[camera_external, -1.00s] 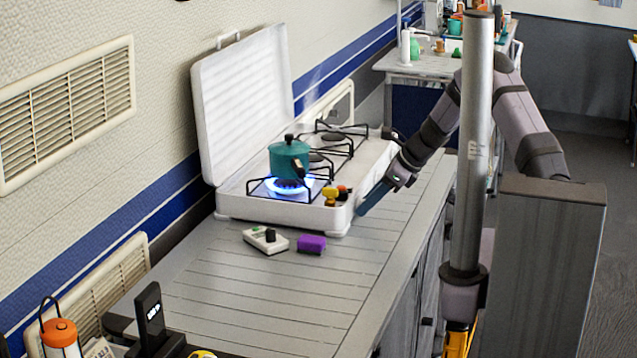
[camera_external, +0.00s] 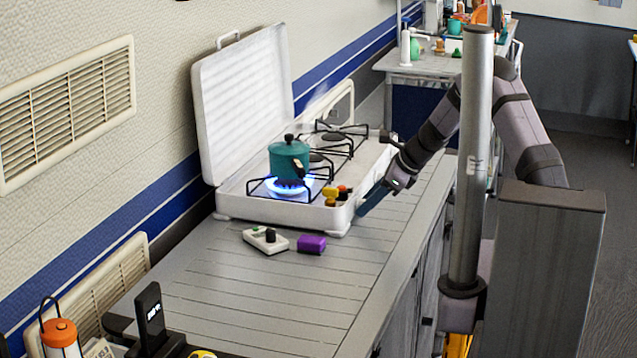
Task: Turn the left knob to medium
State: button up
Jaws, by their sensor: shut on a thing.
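A white camping stove (camera_external: 275,209) with its lid raised stands on the grey slatted counter. A teal pot (camera_external: 289,160) sits on the near burner over a lit blue flame (camera_external: 286,186). My gripper (camera_external: 364,210) reaches down to the stove's right-hand front side near its close corner. It is shut on what appears to be the left knob. The knob itself and its setting are hidden behind the fingers and the stove edge from this view.
Small yellow and red pieces (camera_external: 331,193) are at the stove's near corner. A white device with a black knob (camera_external: 265,240) and a purple block (camera_external: 311,244) lie on the counter in front. The near counter (camera_external: 270,295) is mostly clear.

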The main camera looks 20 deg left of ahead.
jog(key=shift+s+n+t+b, duration=0.25)
jog(key=shift+t+b, duration=0.55)
jog(key=shift+b, duration=1.75)
jog(key=shift+n+t+b, duration=0.35)
jog(key=shift+t+b, duration=0.45)
jog(key=shift+b, duration=1.7)
jog(key=o, duration=1.6)
jog(key=shift+o, duration=0.2)
jog(key=shift+s+f, duration=0.1)
jog(key=shift+f, duration=0.1)
jog(key=shift+s+d+f, duration=0.1)
jog(key=shift+s+f, duration=0.05)
jog(key=shift+f, duration=0.05)
jog(key=shift+r, duration=0.1)
jog(key=shift+s+d+r+p, duration=0.1)
jog(key=shift+d+r+p, duration=0.2)
jog(key=shift+r, duration=0.25)
jog(key=shift+s+d+r+p, duration=0.15)
jog(key=shift+d+r+p, duration=0.1)
jog(key=shift+r+p, duration=0.25)
jog(key=shift+s+d+r+p, duration=0.1)
jog(key=shift+d+r+p, duration=0.15)
jog(key=shift+r, duration=0.4)
jog(key=shift+r+p+v, duration=0.25)
jog(key=shift+p+v, duration=0.45)
jog(key=shift+v, duration=0.7)
jog(key=shift+w+a, duration=0.15)
jog(key=shift+w, duration=0.05)
